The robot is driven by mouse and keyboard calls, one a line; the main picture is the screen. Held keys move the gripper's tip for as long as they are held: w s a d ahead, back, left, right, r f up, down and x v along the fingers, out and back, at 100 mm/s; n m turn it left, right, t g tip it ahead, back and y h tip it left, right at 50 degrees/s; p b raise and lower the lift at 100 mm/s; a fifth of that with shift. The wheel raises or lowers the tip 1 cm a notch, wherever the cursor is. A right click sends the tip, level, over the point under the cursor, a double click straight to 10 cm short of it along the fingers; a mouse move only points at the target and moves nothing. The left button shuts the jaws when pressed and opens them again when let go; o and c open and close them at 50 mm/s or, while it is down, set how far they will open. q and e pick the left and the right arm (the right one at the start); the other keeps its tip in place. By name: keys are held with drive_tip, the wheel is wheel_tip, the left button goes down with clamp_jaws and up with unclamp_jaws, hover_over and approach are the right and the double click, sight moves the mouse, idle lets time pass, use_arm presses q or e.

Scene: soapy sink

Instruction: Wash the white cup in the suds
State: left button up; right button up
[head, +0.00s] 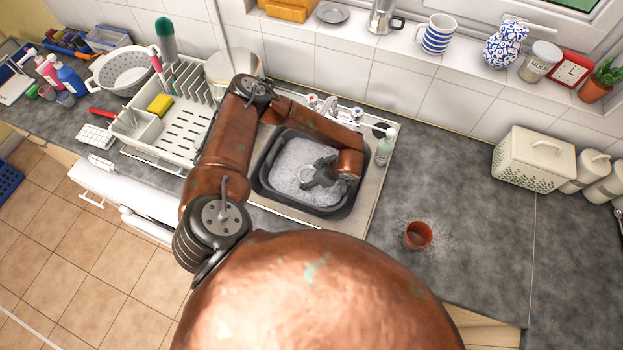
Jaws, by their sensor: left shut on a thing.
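A dark grey basin (262,183) sits in the sink and is full of white suds (290,160). My left arm comes in from the left, bends over the basin, and its gripper (308,180) is down at the suds. The left gripper is shut on the white cup (305,172), which shows only as a small pale patch between the fingers. White on white makes the cup's outline and tilt hard to tell, and part of it is hidden by the gripper and the foam. My right gripper is not in view.
A white dish rack (185,130) with a yellow sponge (160,105) stands left.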

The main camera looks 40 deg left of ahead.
use_arm(q)
wheel_tip(320, 180, up, 4)
drive_tip(key=p, duration=0.2)
drive_tip(key=shift+r+p, duration=0.25)
drive_tip(key=shift+p, duration=0.1)
wheel_tip(320, 180, up, 12)
drive_tip(key=p, duration=0.7)
drive_tip(key=shift+f+p, duration=0.2)
drive_tip(key=shift+p, duration=0.15)
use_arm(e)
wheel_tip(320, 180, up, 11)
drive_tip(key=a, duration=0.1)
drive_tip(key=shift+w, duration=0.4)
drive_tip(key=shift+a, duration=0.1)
use_arm(q)
drive_tip(key=shift+d, duration=0.1)
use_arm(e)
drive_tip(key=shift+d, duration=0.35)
